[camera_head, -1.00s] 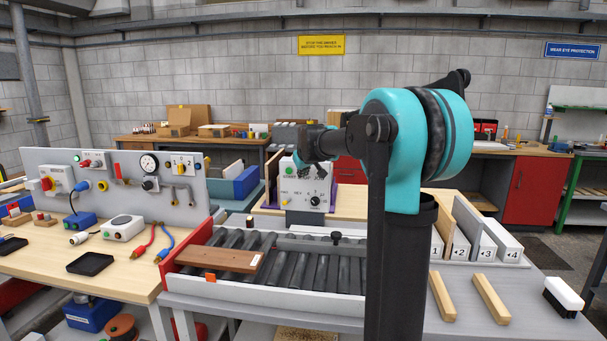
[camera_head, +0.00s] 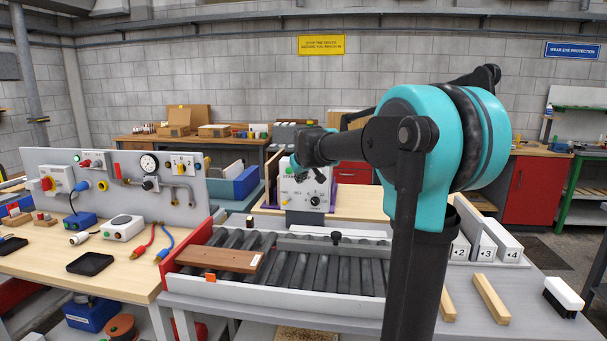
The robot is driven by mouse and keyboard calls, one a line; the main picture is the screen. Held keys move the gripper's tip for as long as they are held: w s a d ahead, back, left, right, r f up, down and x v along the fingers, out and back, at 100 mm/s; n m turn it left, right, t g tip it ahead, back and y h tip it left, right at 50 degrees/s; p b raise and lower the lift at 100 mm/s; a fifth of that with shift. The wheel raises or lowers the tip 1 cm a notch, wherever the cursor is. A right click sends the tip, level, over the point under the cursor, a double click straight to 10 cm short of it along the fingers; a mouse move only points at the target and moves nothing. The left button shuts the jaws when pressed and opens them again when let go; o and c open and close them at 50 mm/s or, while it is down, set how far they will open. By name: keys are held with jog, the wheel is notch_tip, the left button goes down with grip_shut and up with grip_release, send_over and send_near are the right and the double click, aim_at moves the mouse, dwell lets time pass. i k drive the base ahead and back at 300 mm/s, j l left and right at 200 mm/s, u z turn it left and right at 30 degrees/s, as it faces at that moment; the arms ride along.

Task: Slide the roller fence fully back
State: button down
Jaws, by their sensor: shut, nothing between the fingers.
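The roller fence (camera_head: 310,246) is a grey bar lying across the roller bed towards its back side, with a small black knob (camera_head: 336,238) standing on it. Its right end is hidden behind my arm. My gripper (camera_head: 306,158) is shut and empty. In the picture it lies above the fence, in front of the control box, and looks apart from the knob. Its fingertips are small and dark, so their exact distance from the box and fence is unclear.
A brown board (camera_head: 220,259) lies on the left end of the roller bed (camera_head: 300,269). The control box (camera_head: 307,190) stands behind the bed. Numbered white blocks (camera_head: 487,246) and wooden strips (camera_head: 490,299) are on the right. A tool bench (camera_head: 130,258) stands at left.

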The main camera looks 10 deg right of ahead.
aim_at(335, 248)
jog(key=k, duration=1)
